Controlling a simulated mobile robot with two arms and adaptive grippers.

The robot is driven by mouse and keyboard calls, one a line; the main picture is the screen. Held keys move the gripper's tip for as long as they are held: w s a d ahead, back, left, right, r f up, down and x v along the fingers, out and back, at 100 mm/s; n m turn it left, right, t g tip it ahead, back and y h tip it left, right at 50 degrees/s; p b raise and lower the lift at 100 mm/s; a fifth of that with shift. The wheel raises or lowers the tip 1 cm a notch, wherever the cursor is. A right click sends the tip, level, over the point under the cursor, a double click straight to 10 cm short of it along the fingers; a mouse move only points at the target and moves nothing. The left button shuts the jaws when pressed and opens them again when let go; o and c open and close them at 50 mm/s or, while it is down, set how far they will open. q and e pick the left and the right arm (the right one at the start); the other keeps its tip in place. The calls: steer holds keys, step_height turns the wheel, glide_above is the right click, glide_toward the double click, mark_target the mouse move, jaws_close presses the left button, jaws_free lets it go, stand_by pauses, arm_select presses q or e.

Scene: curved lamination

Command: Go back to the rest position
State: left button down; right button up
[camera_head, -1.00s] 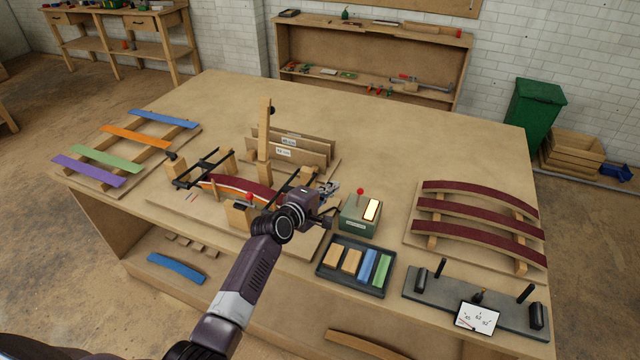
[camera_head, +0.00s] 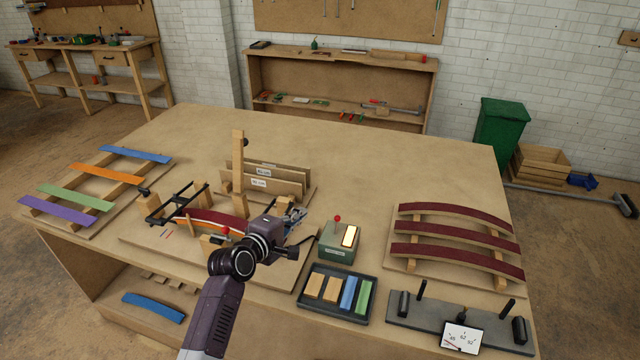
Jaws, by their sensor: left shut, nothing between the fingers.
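My left gripper (camera_head: 296,217) is shut and empty. It hovers over the middle of the workbench (camera_head: 350,165), left of a small green box (camera_head: 338,242) with a red knob and a lit panel. My left arm comes up from the bottom edge and hides part of the clamping jig (camera_head: 185,203). A curved dark red strip (camera_head: 215,218) lies in the jig, behind my wrist. My right gripper is out of view.
A dark tray (camera_head: 310,310) with wood, blue and green blocks lies at the front. Coloured slats lie on a left rack (camera_head: 125,205). The bench's back is clear.

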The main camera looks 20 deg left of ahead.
arm_select(q)
steer(key=s+d+f+m+g, duration=0.25)
steer(key=s+f+m, duration=0.25)
steer(key=s, duration=0.5)
steer(key=s+d+f+m+g, duration=0.25)
steer(key=s+f+m, duration=0.3)
steer(key=s, duration=0.45)
steer(key=s+a+f+m+g+y, duration=0.1)
steer(key=s+m+g, duration=0.25)
steer(key=s, duration=0.75)
steer(key=s+a+f+m+g+y, duration=0.15)
steer(key=s+m, duration=0.25)
steer(key=s, duration=0.7)
step_height(320, 180, down, 28)
steer(key=s+g+b, duration=0.1)
steer(key=g+b, duration=0.1)
steer(key=b, duration=0.1)
steer(key=s+a+f+g+b, duration=0.1)
steer(key=s+a+f+b, duration=0.1)
steer(key=s+f, duration=1.5)
step_height(320, 180, down, 2)
steer(key=shift+s+a+f+m+b, duration=0.1)
steer(key=shift+s+a+m+b, duration=0.15)
steer(key=shift+a+m+b, duration=0.1)
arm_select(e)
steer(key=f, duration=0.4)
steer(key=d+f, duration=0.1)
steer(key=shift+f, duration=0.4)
